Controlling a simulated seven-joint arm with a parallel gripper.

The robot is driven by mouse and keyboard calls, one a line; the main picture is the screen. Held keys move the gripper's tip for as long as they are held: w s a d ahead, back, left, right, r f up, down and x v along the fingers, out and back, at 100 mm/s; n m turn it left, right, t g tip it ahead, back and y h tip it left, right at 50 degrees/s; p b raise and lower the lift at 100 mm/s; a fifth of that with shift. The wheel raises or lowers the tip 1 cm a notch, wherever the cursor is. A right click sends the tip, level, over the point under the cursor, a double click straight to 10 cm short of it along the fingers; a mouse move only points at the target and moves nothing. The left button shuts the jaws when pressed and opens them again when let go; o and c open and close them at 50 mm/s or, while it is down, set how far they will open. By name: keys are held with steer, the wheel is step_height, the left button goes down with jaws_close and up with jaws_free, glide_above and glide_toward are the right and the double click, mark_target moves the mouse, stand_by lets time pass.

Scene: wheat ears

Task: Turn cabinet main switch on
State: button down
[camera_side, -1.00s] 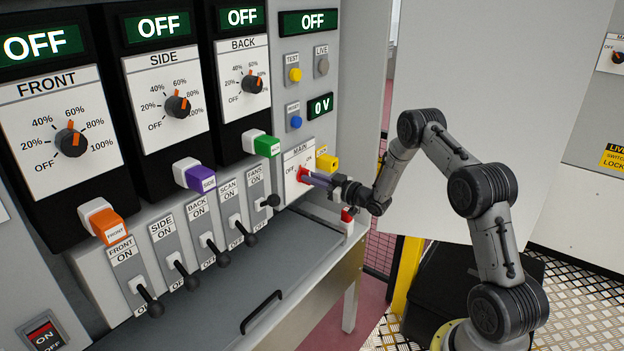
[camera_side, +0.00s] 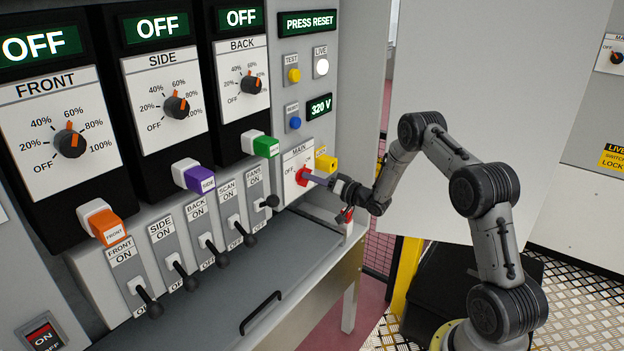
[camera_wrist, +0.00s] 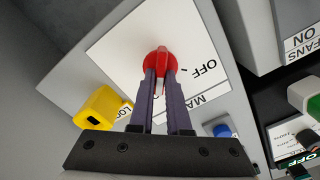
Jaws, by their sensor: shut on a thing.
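The red main switch (camera_side: 303,176) sits on a white plate marked MAIN (camera_side: 297,157) at the lower right of the cabinet. My gripper (camera_side: 312,179) is shut on the switch's handle. In the wrist view the switch (camera_wrist: 158,62) shows between my two purple fingers (camera_wrist: 161,80), with the word OFF to its right. The handle points away from OFF. The upper display (camera_side: 309,22) reads PRESS RESET, the LIVE lamp (camera_side: 321,67) is lit white, and the small display (camera_side: 319,106) reads 320 V.
A yellow lock block (camera_side: 327,163) is just right of the switch; it also shows in the wrist view (camera_wrist: 102,107). The FANS lever (camera_side: 270,201) is close on the left. The blue reset button (camera_side: 295,122) is above. A grey shelf (camera_side: 250,272) lies below.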

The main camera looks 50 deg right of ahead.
steer(key=shift+m, duration=0.7)
steer(key=c, duration=0.9)
jaws_free()
steer(key=s, duration=1.4)
steer(key=shift+w, duration=0.1)
